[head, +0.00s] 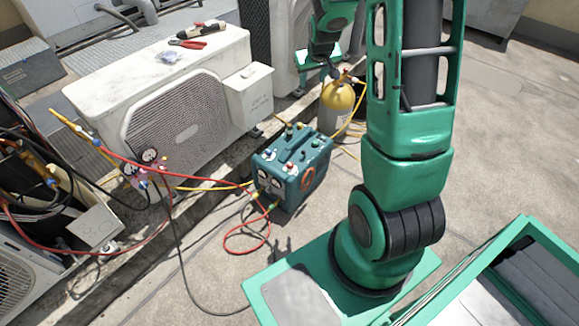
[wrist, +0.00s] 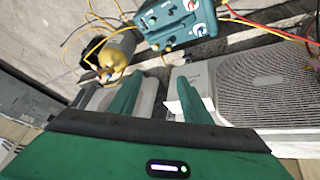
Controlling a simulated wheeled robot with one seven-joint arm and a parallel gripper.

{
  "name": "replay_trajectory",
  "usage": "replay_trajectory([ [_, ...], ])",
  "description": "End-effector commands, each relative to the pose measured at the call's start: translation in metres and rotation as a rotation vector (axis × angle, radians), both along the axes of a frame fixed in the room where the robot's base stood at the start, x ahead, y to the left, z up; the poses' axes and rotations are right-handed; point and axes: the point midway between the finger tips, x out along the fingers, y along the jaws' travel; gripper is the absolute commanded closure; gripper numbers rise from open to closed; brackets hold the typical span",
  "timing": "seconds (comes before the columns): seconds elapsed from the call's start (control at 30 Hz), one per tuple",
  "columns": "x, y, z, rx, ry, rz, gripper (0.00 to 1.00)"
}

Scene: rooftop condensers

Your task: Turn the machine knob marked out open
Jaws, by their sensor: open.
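The teal machine (head: 283,181) stands on the roof floor in the middle of the head view, with small knobs, hose fittings and gauges on it. It also shows at the top of the wrist view (wrist: 180,27). The markings are too small to read, so I cannot tell which knob is marked out or how it is turned. My gripper (wrist: 160,80) is open and empty, its two green fingers spread apart. In the head view the gripper (head: 329,70) is up and behind the machine, near the yellow cylinder, apart from the machine.
A yellow cylinder (head: 337,106) stands behind the machine. A white condenser (head: 178,118) with tools on top is at left. Red, yellow and black hoses run from a gauge manifold (head: 146,168) to the machine. The floor at right is mostly clear.

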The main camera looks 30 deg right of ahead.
Motion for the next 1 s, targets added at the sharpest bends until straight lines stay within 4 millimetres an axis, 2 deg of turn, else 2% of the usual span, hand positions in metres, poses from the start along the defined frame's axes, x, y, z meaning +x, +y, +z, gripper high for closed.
replay_trajectory([
  [0.03,0.018,-0.002,-0.018,-0.009,-0.019,0.016,0.56],
  [0.2,0.075,-0.004,-0.066,-0.037,-0.115,0.072,0.56],
  [0.4,0.130,-0.001,-0.128,-0.061,-0.233,0.124,0.56],
  [0.5,0.151,0.003,-0.161,-0.068,-0.294,0.146,0.56],
  [0.63,0.171,0.009,-0.205,-0.077,-0.375,0.162,0.56],
  [0.77,0.183,0.016,-0.249,-0.086,-0.457,0.172,0.56],
  [1.0,0.183,0.031,-0.330,-0.101,-0.605,0.162,0.56],
])
